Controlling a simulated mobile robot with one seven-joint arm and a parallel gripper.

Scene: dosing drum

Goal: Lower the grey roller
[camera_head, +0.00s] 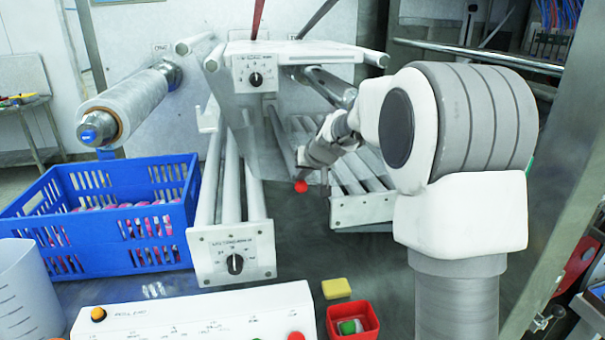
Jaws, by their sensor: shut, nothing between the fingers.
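A slim grey roller (281,142) slopes down toward the front in the middle of the machine and has a red round end (300,186). My arm reaches in from the right, and my gripper (303,158) is beside the roller's lower part, just above the red end. The gripper is small and dark here; its fingers are shut with nothing between them. Whether they touch the roller I cannot tell. Part of the roller's right side is hidden behind my gripper.
A white dial box (254,72) is above. White rails with a front dial plate (234,255) stand left, a roller bed (362,210) right. A blue crate (160,172), film roll (125,103), control panel (200,318), red tray (370,333) and yellow block (336,288) surround.

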